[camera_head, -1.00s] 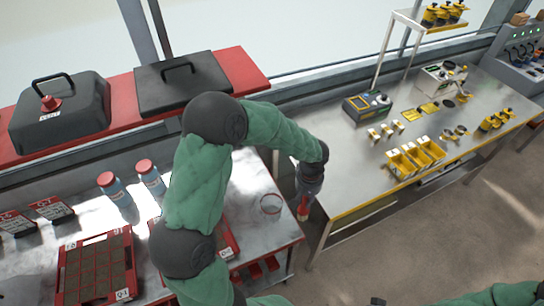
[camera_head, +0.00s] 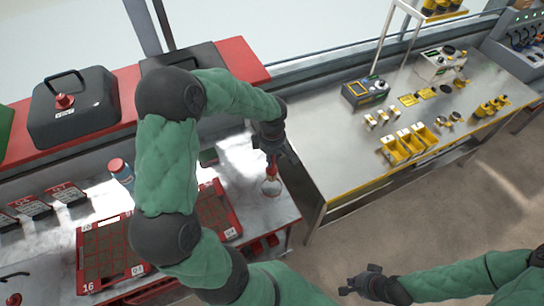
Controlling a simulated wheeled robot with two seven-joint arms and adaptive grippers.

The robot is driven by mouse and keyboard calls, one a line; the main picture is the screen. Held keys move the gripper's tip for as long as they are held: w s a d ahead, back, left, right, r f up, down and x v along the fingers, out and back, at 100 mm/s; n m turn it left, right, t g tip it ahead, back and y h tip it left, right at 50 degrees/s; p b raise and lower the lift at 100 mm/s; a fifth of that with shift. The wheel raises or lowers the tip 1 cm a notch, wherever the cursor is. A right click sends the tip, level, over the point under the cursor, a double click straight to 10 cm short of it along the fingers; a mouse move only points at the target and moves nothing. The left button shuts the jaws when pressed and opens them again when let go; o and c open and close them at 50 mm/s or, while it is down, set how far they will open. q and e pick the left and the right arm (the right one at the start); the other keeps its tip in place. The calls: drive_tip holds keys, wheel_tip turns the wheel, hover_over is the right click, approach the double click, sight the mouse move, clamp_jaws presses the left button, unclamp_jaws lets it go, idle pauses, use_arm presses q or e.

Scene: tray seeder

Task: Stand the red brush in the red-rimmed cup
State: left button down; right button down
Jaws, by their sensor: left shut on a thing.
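My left gripper (camera_head: 275,154) is shut on the red brush (camera_head: 272,168), which points downward below the fingers. The clear red-rimmed cup (camera_head: 271,190) stands on the metal bench near its right end. The brush's lower end overlaps the cup's mouth in the picture. I cannot tell for certain whether its tip is inside the cup or only above or in front of it. My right gripper (camera_head: 358,281) is at the bottom of the view, over the floor, away from the cup, and looks open and empty.
Red seed trays (camera_head: 105,252) lie on the bench left of the cup, partly hidden by my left arm. A blue bottle with a red cap (camera_head: 121,172) stands behind them. A gap separates the bench from the yellow-edged table (camera_head: 330,185) at right.

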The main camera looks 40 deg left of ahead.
sight(272, 176)
use_arm(q)
drive_tip(key=shift+f+b, duration=1.4)
drive_tip(key=shift+f, duration=1.25)
wheel_tip(272, 176, down, 7)
drive_tip(key=b, duration=0.7)
drive_tip(key=c, duration=1)
unclamp_jaws()
wheel_tip(272, 176, up, 12)
drive_tip(key=shift+r, duration=0.1)
